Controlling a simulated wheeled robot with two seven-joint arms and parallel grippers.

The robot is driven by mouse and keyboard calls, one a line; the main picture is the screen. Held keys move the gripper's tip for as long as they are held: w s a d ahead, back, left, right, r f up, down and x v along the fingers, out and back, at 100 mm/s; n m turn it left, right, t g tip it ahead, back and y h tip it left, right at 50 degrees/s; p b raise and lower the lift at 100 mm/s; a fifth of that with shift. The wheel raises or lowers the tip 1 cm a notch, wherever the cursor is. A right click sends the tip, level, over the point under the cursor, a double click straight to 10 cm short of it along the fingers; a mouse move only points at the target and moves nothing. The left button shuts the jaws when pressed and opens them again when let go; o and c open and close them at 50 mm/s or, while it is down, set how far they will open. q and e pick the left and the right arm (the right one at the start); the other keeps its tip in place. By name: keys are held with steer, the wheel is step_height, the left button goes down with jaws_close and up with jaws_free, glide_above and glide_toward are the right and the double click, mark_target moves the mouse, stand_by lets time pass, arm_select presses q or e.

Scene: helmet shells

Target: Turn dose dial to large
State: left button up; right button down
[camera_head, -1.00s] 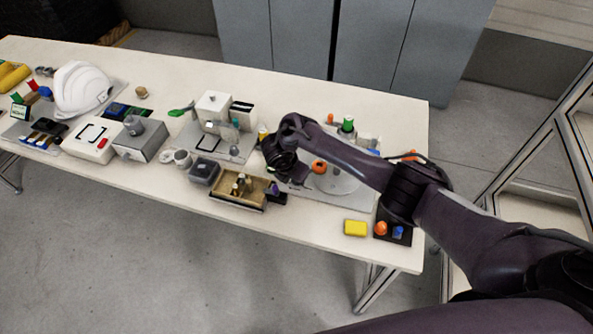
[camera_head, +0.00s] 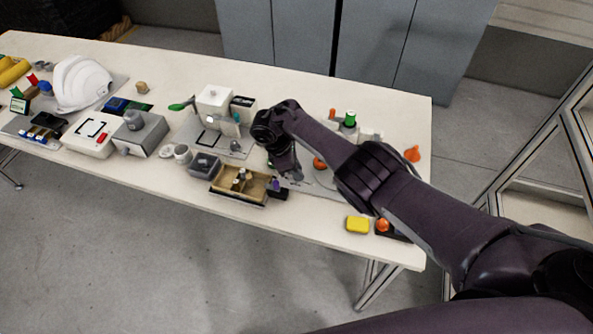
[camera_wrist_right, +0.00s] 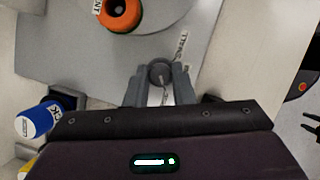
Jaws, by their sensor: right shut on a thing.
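The dose dial (camera_wrist_right: 160,72) is a small round grey knob on a light grey plate in the right wrist view. My right gripper (camera_wrist_right: 160,84) is shut on it, with one grey finger on each side. A small printed label (camera_wrist_right: 181,48) lies beside the dial, and its text is hard to read. More print shows between the fingers, partly covered. In the head view my right gripper (camera_head: 296,174) reaches down to the plate's left part, and the dial is hidden there. My left gripper is not in view.
An orange ring-shaped part (camera_wrist_right: 119,14) with a dark centre sits near the dial. A blue cylinder (camera_wrist_right: 36,122) lies at the left of the wrist view. A wooden tray (camera_head: 240,196) stands left of my right gripper, and a yellow block (camera_head: 357,225) lies near the front edge.

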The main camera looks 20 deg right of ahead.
steer(key=shift+r+m+g, duration=0.1)
steer(key=shift+m+g, duration=0.2)
steer(key=shift+m, duration=0.4)
steer(key=shift+w, duration=0.1)
steer(key=c, duration=1.2)
jaws_free()
steer(key=shift+c, duration=0.2)
steer(key=s+v, duration=0.1)
steer(key=v, duration=0.6)
steer(key=shift+w+r+p, duration=0.4)
steer(key=shift+w, duration=0.05)
steer(key=shift+s+a+f, duration=0.1)
